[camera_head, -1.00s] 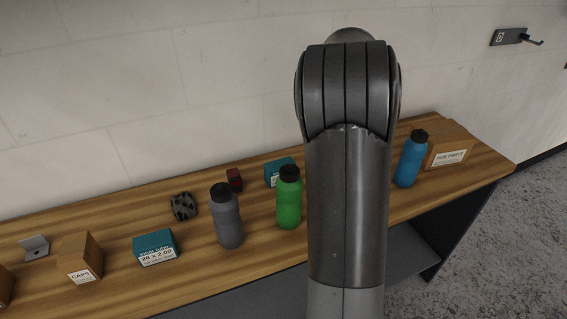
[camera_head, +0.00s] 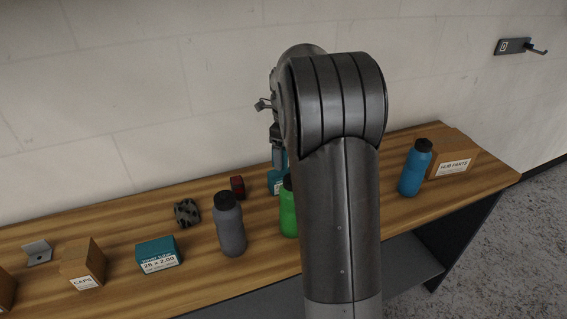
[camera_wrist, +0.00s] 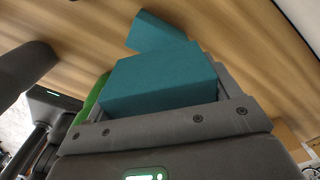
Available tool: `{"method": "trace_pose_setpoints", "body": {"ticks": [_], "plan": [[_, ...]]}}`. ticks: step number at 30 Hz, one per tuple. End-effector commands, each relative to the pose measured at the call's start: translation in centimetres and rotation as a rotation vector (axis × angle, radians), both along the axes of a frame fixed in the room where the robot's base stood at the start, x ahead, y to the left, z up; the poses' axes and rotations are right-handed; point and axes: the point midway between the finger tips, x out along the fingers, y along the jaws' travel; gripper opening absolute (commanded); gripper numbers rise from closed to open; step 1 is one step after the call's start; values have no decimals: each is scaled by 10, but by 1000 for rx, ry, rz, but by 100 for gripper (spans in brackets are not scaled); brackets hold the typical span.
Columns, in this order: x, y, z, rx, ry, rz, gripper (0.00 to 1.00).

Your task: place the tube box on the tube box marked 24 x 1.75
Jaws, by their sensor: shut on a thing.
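My gripper (camera_wrist: 165,100) is shut on a teal tube box (camera_wrist: 155,82) in the wrist view. A second teal box (camera_wrist: 153,32) lies beyond it on the wooden bench, partly hidden by the held one. In the head view my gripper (camera_head: 279,158) points down behind the green bottle, over a teal box (camera_head: 274,184) that is mostly hidden by the bottle and my arm. The marking on that box cannot be read. Another teal tube box (camera_head: 158,254), marked 28 x 2.00, stands at the bench's front left.
The green bottle (camera_head: 287,215) stands close in front of the gripper. A grey bottle (camera_head: 230,228), a red item (camera_head: 238,187) and a black cog-like part (camera_head: 187,212) are to the left. A blue bottle (camera_head: 414,172) and a hub parts box (camera_head: 452,160) stand right. The wall is behind.

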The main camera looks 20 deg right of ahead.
Motion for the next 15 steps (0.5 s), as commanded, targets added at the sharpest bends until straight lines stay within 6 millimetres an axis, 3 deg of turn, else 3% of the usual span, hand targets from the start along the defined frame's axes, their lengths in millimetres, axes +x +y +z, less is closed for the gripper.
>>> {"method": "trace_pose_setpoints", "body": {"ticks": [5, 12, 15], "plan": [[5, 5, -8, 1, -1, 0, 55], [4, 4, -40, 0, 0, -1, 55], [5, 5, -44, 0, -1, 0, 55]]}}
